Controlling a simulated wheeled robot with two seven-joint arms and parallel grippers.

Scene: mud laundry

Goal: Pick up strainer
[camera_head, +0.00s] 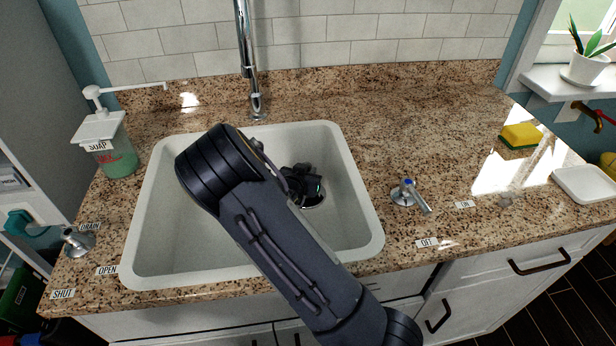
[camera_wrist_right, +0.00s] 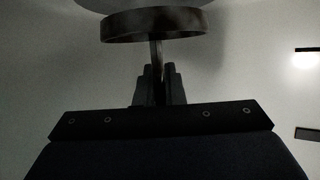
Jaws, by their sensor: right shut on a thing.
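My right arm reaches down into the white sink (camera_head: 165,225), and its gripper (camera_head: 303,186) is low in the basin, partly hidden by my forearm. In the right wrist view the gripper (camera_wrist_right: 158,86) is shut on the thin upright stem of the strainer (camera_wrist_right: 150,25), whose dark round rim shows beyond the fingertips. In the head view a pale round metal edge shows just below the gripper; I cannot tell whether it is strainer or drain. Whether the strainer touches the sink bottom is unclear. My left gripper is not in view.
A faucet (camera_head: 247,60) stands behind the sink. A soap dispenser (camera_head: 115,150) and a drain lever (camera_head: 78,240) are at left. A tap lever (camera_head: 410,196), yellow sponge (camera_head: 519,136) and white dish (camera_head: 585,184) are at right. The back right counter is clear.

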